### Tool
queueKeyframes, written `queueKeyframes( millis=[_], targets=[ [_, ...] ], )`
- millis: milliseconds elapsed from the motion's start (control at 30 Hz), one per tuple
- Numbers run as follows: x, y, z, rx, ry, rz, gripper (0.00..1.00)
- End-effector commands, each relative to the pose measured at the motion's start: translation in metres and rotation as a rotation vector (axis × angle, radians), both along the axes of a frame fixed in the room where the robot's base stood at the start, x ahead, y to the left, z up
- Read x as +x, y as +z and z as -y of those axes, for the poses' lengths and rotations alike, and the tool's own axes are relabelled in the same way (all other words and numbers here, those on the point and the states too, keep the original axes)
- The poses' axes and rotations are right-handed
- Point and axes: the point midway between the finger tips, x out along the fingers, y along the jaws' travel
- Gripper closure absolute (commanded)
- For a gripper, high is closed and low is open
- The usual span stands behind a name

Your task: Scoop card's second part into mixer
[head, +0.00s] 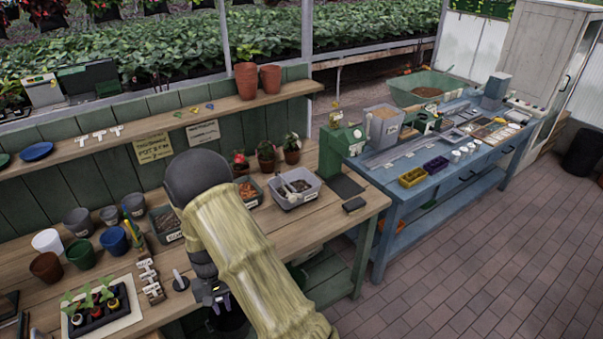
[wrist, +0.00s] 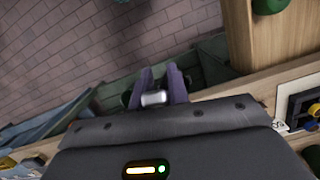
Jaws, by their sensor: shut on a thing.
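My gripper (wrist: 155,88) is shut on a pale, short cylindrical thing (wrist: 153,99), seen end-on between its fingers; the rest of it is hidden. In the head view my arm hangs over the wooden bench's front edge. Two cards, a yellowish one (head: 153,148) and a paler one (head: 203,132), hang on the green back boards; their small print is unreadable. A grey bin (head: 308,194) holds dark and whitish stuff with a pale utensil in it. Another bin (head: 253,202) holds orange-brown bits.
Pots (head: 48,241) and a seedling tray (head: 97,315) crowd the bench's left end. Small plants (head: 266,156) stand behind the bins. The blue table (head: 400,185) holds a tan-filled bin (head: 383,124) and a green tub (head: 412,90). The brick floor (head: 480,260) is open.

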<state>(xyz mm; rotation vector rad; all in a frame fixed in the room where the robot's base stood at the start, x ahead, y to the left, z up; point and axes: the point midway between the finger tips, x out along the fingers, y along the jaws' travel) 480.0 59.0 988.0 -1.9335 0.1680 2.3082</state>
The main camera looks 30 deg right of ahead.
Motion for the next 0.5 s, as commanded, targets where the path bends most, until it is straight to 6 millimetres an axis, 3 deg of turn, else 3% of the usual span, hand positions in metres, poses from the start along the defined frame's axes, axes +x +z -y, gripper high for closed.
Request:
queueKeyframes(
  millis=[300, 500],
  targets=[
    [0.009, -0.051, 0.042, 0.002, 0.109, -0.003, 1.00],
    [0.012, -0.069, 0.059, 0.005, 0.166, -0.004, 1.00]
  ],
)
